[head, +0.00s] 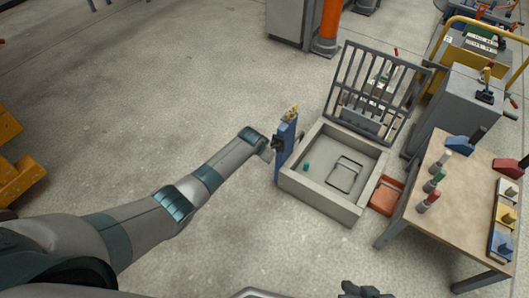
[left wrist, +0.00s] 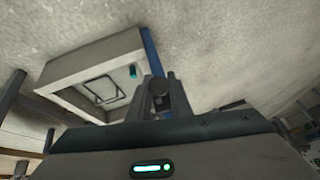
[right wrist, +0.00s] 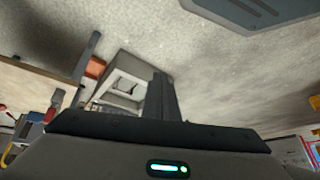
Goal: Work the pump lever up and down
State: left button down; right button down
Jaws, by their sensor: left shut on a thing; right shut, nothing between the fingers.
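A narrow blue pump post (head: 286,152) stands upright against the left side of a grey, square-walled mould box (head: 318,197). My left gripper (head: 276,144) is at the post's left face, its jaws shut on a dark, round-ended pump lever (left wrist: 160,88). In the left wrist view the blue post (left wrist: 152,52) rises just behind the fingers. Most of the lever is hidden by the fingers, so its tilt cannot be told. My right gripper (head: 364,290) is at the bottom edge of the head view, shut and empty; its closed fingers show in the right wrist view (right wrist: 161,98).
A barred grate (head: 376,92) stands raised at the box's back. A small teal piece (head: 306,167) and a rectangular wire outline lie inside. An orange block (head: 386,196) and a wooden table (head: 452,205) with tools stand to the right. Floor left of the post is clear.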

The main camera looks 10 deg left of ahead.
pick_arm(q)
jog(key=shift+w+r, duration=0.15)
jog(key=c, duration=1.6)
grip_release()
jog(key=shift+d, duration=0.1)
